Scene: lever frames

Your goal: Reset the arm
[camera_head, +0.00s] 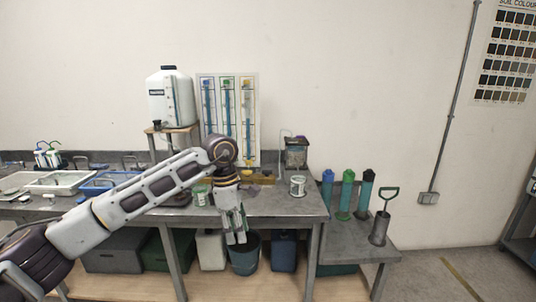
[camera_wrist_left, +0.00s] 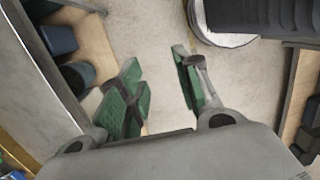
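My left arm (camera_head: 150,192) reaches in from the left of the head view, across the front of the bench (camera_head: 285,203). My left gripper (camera_head: 236,234) points down at the bench's front edge, above and in front of a grey bucket (camera_head: 245,258). In the left wrist view its green-padded fingers (camera_wrist_left: 157,64) are spread apart with nothing between them, over bare floor. My right arm and gripper are not in view.
A white can (camera_head: 297,186) and a green-labelled can (camera_head: 201,194) stand on the bench. A white jug (camera_head: 170,98) sits on a raised stand. Blue (camera_head: 328,186) and green (camera_head: 347,192) cylinders stand on a lower side table at right.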

